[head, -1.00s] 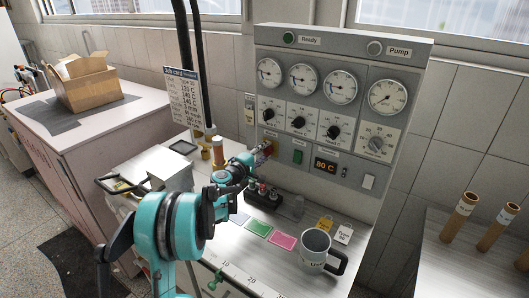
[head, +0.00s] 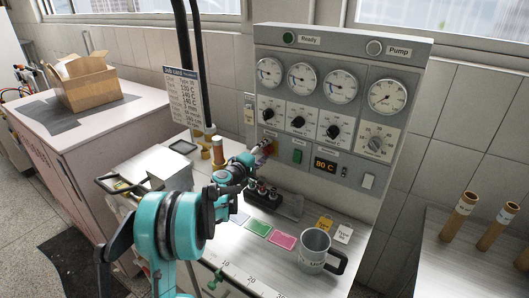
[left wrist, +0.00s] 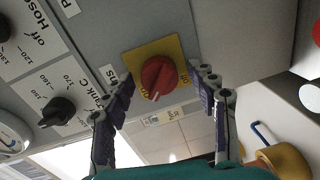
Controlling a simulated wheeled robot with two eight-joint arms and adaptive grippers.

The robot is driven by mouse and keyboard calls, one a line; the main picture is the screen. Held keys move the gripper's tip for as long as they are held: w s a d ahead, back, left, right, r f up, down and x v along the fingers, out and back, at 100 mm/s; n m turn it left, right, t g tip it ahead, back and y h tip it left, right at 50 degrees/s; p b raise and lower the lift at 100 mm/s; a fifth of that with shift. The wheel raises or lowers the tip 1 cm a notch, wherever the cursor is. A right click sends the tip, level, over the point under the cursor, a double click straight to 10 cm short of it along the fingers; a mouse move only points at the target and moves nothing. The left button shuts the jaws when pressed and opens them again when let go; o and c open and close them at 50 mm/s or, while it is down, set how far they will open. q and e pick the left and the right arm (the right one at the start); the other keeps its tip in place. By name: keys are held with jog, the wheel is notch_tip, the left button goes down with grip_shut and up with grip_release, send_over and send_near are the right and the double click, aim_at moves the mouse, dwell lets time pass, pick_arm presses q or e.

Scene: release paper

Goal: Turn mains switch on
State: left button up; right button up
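The mains switch is a red rotary knob (left wrist: 158,76) on a yellow plate (left wrist: 178,48), seen in the left wrist view. A white mark on the knob points toward the lower edge of the plate; I cannot read for sure which setting it marks. My left gripper (left wrist: 161,80) is open, with one finger on each side of the knob and gaps between. In the head view my left gripper (head: 262,151) reaches the lower left of the grey control panel (head: 340,60) and hides most of the switch. My right gripper is not in view.
A black block with lamps (head: 262,194), colored cards (head: 258,228) and a grey mug (head: 314,250) are on the bench below.

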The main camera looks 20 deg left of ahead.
pick_arm(q)
jog(key=s+a, duration=0.1)
jog(key=s, duration=1.1)
jog(key=shift+a+r, duration=0.35)
jog(key=shift+r, duration=0.05)
jog(key=shift+w, duration=0.1)
jog(key=s+d+f+m+g+h, duration=0.1)
jog(key=s+d+m+g, duration=0.3)
jog(key=d, duration=0.5)
jog(key=s+d+m+g+h, duration=0.15)
jog(key=s+d+m, duration=0.25)
jog(key=s+d, duration=0.4)
jog(key=s+d+f+m+g+y, duration=0.2)
jog(key=s+f+m, duration=0.1)
jog(key=s, duration=0.6)
jog(key=s+d+f+m+g+y, duration=0.2)
jog(key=s+f+m+y, duration=0.1)
jog(key=s, duration=0.6)
jog(key=shift+s+d+f+m, duration=0.2)
jog(key=shift+f+m, duration=0.2)
jog(key=shift+f, duration=0.45)
